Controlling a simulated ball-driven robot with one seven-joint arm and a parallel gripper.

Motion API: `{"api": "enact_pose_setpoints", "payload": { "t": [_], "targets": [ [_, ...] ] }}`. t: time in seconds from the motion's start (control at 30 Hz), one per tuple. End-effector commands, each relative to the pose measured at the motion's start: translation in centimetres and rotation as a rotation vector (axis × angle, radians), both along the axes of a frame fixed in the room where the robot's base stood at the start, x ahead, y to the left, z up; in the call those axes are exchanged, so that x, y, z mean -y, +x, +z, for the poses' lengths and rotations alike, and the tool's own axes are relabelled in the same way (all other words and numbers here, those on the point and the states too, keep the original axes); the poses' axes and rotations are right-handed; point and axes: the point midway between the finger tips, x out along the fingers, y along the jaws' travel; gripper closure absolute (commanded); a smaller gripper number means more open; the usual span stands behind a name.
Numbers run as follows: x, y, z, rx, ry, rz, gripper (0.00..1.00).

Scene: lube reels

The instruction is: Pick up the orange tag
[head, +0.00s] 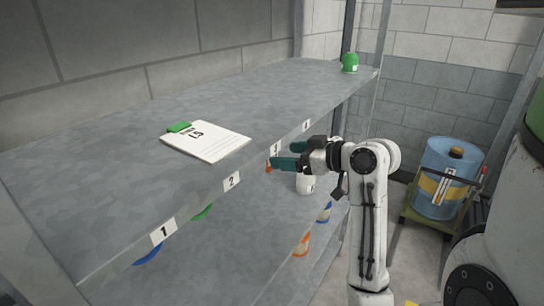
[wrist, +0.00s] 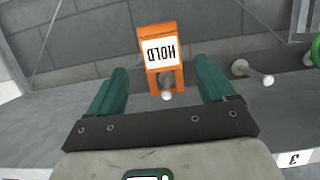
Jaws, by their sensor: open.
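The orange tag (wrist: 142,38) has a white label reading HOLD, which appears upside down in the wrist view. It hangs at a pale peg (wrist: 167,95). In the head view only a small orange bit (head: 268,167) shows by the shelf's front edge, beside my fingertips. My gripper (head: 284,154) is open, with green fingers. In the wrist view my gripper (wrist: 161,68) has one finger on each side of the tag's lower part, with visible gaps. I cannot tell how deep the tag sits between the fingers.
A second peg (wrist: 262,79) and a green round thing (wrist: 315,50) are to the right in the wrist view. The grey upper shelf (head: 110,140) holds a clipboard (head: 207,141) and a green object (head: 350,62).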

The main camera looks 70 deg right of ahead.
Motion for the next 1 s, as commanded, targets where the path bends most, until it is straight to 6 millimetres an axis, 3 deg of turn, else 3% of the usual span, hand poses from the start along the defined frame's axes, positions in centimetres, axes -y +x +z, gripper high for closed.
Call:
{"api": "enact_pose_setpoints", "payload": {
  "t": [0.3,0.57,1.0],
  "targets": [
    [0.6,3.7,-1.5,-0.001,0.002,0.002,0.17],
    [0.7,3.9,-1.6,-0.001,0.001,0.001,0.17],
    [0.7,3.9,-1.6,-0.001,0.001,0.001,0.58]
  ]
}}
